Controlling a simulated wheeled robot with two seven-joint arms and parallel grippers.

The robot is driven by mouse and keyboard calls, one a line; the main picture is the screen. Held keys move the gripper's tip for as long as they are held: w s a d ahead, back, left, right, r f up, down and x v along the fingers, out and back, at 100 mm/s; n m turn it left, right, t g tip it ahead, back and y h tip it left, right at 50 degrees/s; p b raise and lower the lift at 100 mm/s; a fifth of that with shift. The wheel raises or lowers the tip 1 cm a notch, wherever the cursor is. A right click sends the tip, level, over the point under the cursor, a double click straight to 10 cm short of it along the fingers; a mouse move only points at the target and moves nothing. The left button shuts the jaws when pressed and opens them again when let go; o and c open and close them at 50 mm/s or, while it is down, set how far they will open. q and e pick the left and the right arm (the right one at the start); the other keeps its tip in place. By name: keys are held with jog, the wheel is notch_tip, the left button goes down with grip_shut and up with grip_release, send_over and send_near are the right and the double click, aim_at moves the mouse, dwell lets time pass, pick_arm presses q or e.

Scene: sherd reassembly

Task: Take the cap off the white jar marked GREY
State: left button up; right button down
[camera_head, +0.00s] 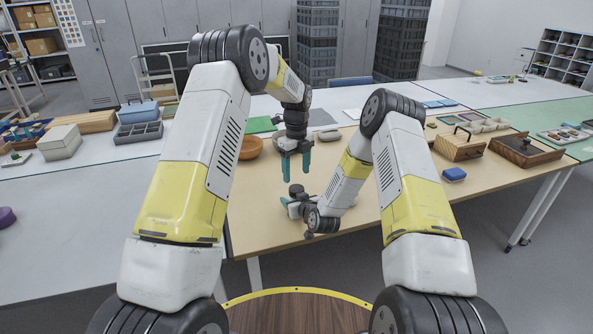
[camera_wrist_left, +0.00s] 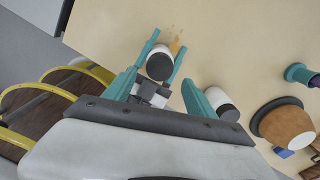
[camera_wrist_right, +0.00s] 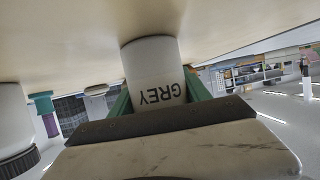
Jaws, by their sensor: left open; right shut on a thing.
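The white jar marked GREY (camera_wrist_right: 155,72) stands upright on the table in the right wrist view, which is upside down. My right gripper (camera_wrist_right: 155,98) is shut around its side. The jar's dark cap (camera_head: 296,189) is on top in the head view, and also shows in the left wrist view (camera_wrist_left: 159,68). My left gripper (camera_head: 295,177) points straight down above the cap, open and empty, apparently apart from it. In the left wrist view its fingers (camera_wrist_left: 160,80) lie on either side of the jar.
A second white jar with a dark cap (camera_wrist_left: 222,104) stands close by, beside a left finger in the left wrist view. A brown bowl (camera_head: 250,147) is to the left.

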aim_at(297, 188)
pick_arm(q)
jog(key=shift+f, duration=3.15)
grip_shut()
jog(key=n, duration=0.3)
jog(key=shift+n, duration=0.3)
jog(key=shift+o, duration=0.3)
grip_release()
